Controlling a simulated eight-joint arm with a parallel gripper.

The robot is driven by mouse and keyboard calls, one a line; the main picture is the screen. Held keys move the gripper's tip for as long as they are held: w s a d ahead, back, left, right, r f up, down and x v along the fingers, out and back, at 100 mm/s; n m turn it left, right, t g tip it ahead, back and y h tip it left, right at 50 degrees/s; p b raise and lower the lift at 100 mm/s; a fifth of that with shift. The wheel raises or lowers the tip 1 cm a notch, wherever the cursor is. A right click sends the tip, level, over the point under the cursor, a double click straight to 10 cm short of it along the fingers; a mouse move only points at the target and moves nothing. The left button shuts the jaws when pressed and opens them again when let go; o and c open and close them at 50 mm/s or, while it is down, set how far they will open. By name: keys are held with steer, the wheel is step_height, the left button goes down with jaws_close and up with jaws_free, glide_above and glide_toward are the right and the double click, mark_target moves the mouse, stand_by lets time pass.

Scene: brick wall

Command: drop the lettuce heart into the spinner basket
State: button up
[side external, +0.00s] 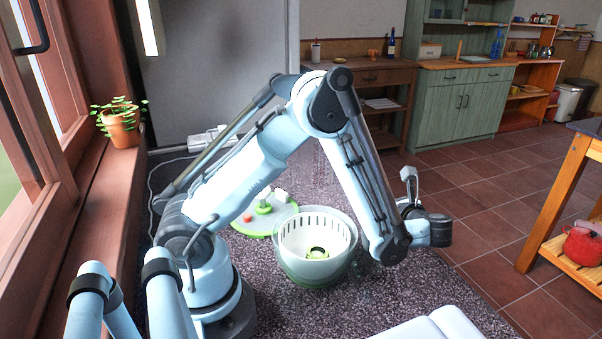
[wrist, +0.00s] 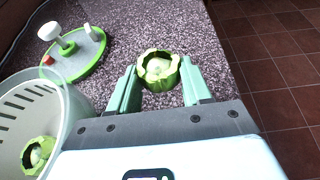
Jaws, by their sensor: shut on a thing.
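A green lettuce heart with a pale centre (wrist: 158,68) is between the fingertips of my gripper (wrist: 158,80) in the wrist view; the pale green fingers are shut on it. How high it is above the counter is hard to tell. The white slotted spinner basket (side external: 315,232) sits in a clear bowl on the counter, and its rim shows at the left of the wrist view (wrist: 35,85). Another lettuce heart (wrist: 37,152) lies inside it, also visible in the side view (side external: 317,253). My gripper is beside the basket, not over it. My fingers cannot be made out in the side view.
The green and white spinner lid (wrist: 73,52) with its knob lies flat on the speckled counter (wrist: 180,30) beyond the basket. The counter's edge is at the right, with tiled floor below. A potted plant (side external: 120,124) stands on the windowsill.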

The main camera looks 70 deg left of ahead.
steer(key=shift+r, duration=2.45)
steer(key=shift+r, duration=0.15)
steer(key=s+d+r+m+t+h, duration=0.1)
steer(key=d+r+m+t+h, duration=0.6)
steer(key=d+r+m+t, duration=0.3)
steer(key=shift+s+r+m+t, duration=0.15)
steer(key=shift+r+m+t, duration=0.35)
steer(key=shift+m+t, duration=0.7)
steer(key=shift+d, duration=0.1)
